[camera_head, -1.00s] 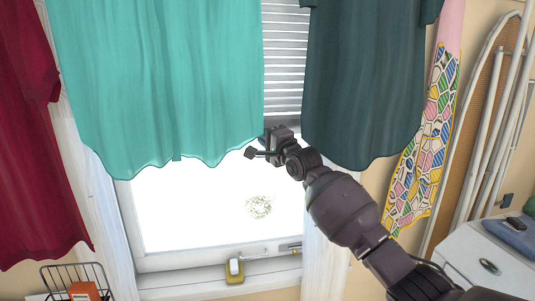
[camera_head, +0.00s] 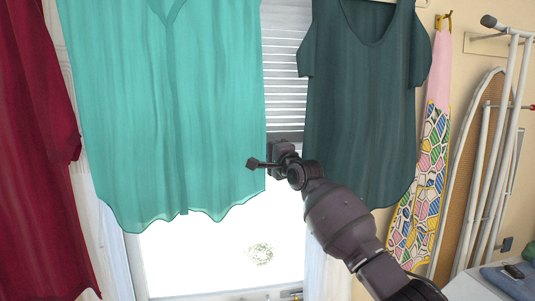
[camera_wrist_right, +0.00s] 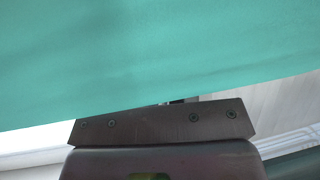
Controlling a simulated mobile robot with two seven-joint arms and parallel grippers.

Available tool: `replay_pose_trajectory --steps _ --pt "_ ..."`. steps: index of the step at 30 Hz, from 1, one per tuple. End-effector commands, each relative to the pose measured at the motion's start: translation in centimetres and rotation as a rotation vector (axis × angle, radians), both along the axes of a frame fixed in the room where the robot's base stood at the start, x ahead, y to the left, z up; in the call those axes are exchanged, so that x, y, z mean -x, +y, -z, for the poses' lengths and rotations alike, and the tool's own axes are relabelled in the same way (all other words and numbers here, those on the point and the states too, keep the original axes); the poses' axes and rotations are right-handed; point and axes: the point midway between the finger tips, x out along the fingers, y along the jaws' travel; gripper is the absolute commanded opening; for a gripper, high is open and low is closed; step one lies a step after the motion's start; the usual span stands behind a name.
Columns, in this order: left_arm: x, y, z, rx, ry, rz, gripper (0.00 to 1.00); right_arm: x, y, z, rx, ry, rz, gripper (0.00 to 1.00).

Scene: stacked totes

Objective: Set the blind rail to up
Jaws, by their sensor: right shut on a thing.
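The blind (camera_head: 284,85) hangs in the window as white slats, seen between two hanging garments. Its lower edge, the rail (camera_head: 291,137), shows as a greyish strip just above my right gripper (camera_head: 266,163). My right gripper is shut on the rail, though the grip itself is mostly hidden. In the right wrist view, teal cloth covers the upper part, and the dark gripper body (camera_wrist_right: 160,125) is below it with the fingertips hidden. My left gripper is not in view.
A teal top (camera_head: 165,110) hangs close beside my right gripper, and a dark green top (camera_head: 362,110) hangs to its right. A red garment (camera_head: 35,150) is at far left. A patterned cloth (camera_head: 420,180) and an ironing board (camera_head: 470,170) are at right. Bare window shows below.

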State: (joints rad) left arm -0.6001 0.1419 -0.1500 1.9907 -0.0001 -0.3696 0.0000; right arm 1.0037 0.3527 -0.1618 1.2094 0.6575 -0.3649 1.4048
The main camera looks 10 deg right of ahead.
Motion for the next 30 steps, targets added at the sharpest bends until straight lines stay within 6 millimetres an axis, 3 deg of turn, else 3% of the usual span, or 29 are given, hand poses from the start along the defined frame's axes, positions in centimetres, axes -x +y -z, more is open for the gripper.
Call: replay_pose_trajectory --steps 4,5,9,20,30 --pt "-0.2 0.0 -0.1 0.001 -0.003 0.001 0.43 0.0 -0.1 -0.2 0.0 -0.003 0.001 0.0" --pt "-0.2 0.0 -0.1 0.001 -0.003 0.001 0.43 0.0 -0.1 -0.2 0.0 -0.003 0.001 0.12" --pt "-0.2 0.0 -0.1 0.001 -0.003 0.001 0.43 0.0 0.0 -0.1 -0.001 -0.002 0.001 0.34" --pt "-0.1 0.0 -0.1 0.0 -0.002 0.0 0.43 0.2 -0.1 0.1 -0.001 0.0 0.0 0.34" --pt "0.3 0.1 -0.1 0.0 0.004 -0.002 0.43 3.4 -1.4 0.7 -0.002 0.001 0.0 0.34"
